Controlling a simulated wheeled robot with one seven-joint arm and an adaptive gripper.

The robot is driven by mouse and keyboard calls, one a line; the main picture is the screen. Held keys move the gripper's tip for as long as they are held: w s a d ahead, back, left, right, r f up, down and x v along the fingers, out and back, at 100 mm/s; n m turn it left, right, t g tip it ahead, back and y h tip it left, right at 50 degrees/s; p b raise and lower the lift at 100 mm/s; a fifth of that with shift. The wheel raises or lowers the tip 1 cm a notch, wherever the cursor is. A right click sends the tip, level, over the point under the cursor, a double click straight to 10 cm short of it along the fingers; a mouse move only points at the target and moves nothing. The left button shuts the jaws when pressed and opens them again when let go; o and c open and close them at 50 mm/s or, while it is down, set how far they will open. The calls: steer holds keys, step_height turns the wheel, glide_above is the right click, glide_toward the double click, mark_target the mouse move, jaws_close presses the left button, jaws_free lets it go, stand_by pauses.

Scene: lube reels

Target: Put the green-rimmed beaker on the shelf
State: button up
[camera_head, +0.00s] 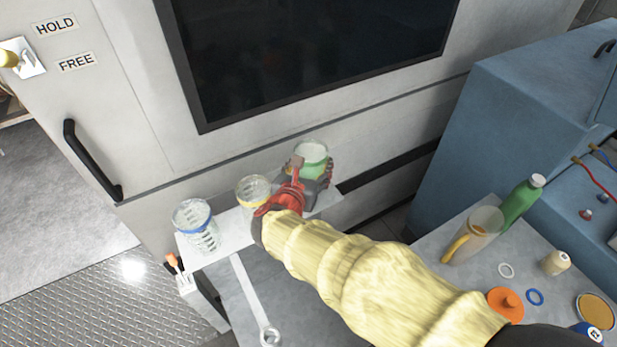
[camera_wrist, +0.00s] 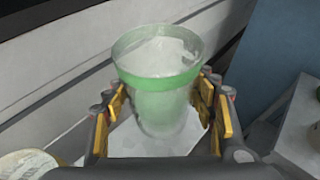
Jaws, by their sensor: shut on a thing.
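The green-rimmed beaker (camera_head: 312,155) is clear, with a green band round its top, and stands upright at the right end of the shelf. In the wrist view the beaker (camera_wrist: 158,88) sits between the yellow-padded fingers of my gripper (camera_wrist: 163,100), which is shut on it. In the head view my gripper (camera_head: 311,176) reaches it from the front and hides its lower part. The pale shelf (camera_head: 237,233) is a narrow ledge along the machine front, and it also shows under the beaker (camera_wrist: 125,142). I cannot tell whether the beaker's base touches it.
A blue-rimmed beaker (camera_head: 198,226) stands at the shelf's left end. A yellow-rimmed beaker (camera_head: 252,189) stands between, close to my wrist. A grey table (camera_head: 440,230) at right holds a jug (camera_head: 475,235), a green bottle (camera_head: 522,200) and an orange lid (camera_head: 505,303).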

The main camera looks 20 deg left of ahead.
steer(key=shift+f+b, duration=0.5)
steer(key=shift+f, duration=1.15)
steer(key=shift+f, duration=0.1)
steer(key=o, duration=1.3)
steer(key=shift+f, duration=0.1)
steer(key=shift+c, duration=0.2)
steer(key=shift+r, duration=0.2)
steer(key=p+v, duration=0.3)
steer(key=v, duration=0.9)
steer(key=shift+d, duration=0.1)
